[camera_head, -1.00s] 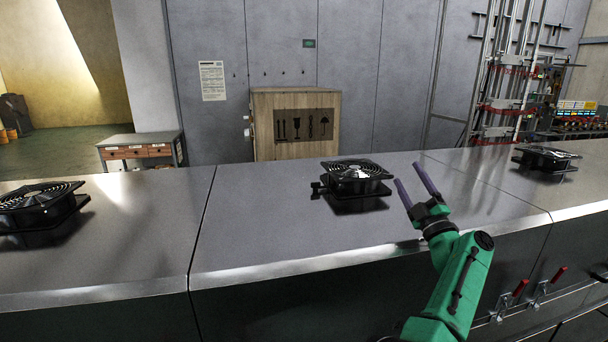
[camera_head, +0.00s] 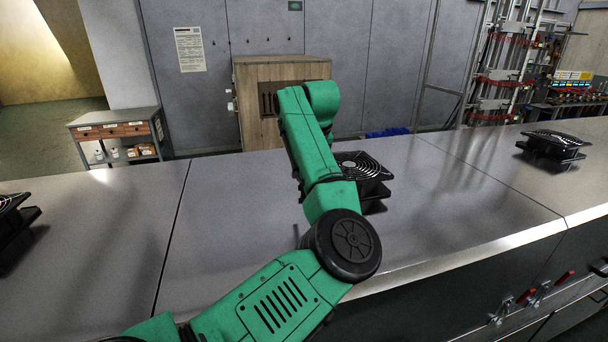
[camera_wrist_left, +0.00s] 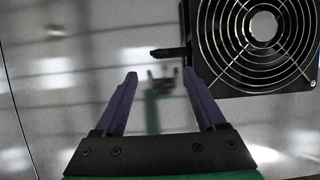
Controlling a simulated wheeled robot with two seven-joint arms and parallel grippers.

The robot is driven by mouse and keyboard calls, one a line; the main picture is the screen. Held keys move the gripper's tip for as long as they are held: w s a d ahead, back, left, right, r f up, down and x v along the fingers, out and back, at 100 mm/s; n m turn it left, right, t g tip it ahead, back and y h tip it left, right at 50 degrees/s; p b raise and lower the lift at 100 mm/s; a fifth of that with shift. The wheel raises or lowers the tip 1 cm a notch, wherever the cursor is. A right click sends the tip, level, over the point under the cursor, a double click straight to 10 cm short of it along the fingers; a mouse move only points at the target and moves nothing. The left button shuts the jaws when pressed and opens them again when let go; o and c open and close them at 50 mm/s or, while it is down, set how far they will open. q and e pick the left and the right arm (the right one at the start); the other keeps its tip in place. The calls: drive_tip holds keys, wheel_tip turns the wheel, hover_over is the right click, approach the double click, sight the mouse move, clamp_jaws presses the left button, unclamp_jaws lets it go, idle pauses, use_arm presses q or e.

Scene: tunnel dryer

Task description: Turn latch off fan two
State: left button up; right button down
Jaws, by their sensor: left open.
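The middle fan (camera_head: 364,167), a black square frame with a round wire guard, sits on the metal top, partly covered by my left arm in the head view. In the left wrist view the fan (camera_wrist_left: 262,40) fills the upper right. A short dark latch bar (camera_wrist_left: 170,52) sticks out left from its frame. My left gripper (camera_wrist_left: 160,74) is open and empty, its purple fingers pointing toward the bar, just short of it in the picture. Whether the right finger touches the frame is unclear. In the head view my arm hides the latch and most of the gripper.
Another fan (camera_head: 552,144) stands at right, and one (camera_head: 14,222) is cut off at left. The metal top (camera_head: 225,205) is otherwise clear. A wooden crate (camera_head: 255,72) and a drawer table (camera_head: 118,131) stand behind. Red-handled clamps (camera_head: 527,296) are on the front face.

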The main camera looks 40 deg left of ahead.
use_arm(q)
drive_tip(key=x, duration=0.2)
drive_tip(key=p+x, duration=0.1)
drive_tip(key=x, duration=0.1)
drive_tip(key=w+a+x, duration=0.1)
drive_tip(key=x, duration=0.2)
drive_tip(key=shift+a+r+p, duration=0.15)
drive_tip(key=shift+r+p, duration=0.05)
drive_tip(key=shift+p, duration=0.15)
drive_tip(key=shift+f, duration=0.15)
drive_tip(key=shift+s+d, duration=0.1)
drive_tip(key=shift+d, duration=0.2)
drive_tip(key=shift+s+d+r, duration=0.2)
drive_tip(key=shift+d+r, duration=0.05)
drive_tip(key=shift+r, duration=0.05)
drive_tip(key=shift+c, duration=0.9)
drive_tip(key=shift+a, duration=0.1)
drive_tip(key=c, duration=0.5)
drive_tip(key=shift+f, duration=0.1)
clamp_jaws()
use_arm(e)
drive_tip(key=w+a+r, duration=0.2)
drive_tip(key=shift+w+r, duration=0.1)
drive_tip(key=shift+r, duration=0.2)
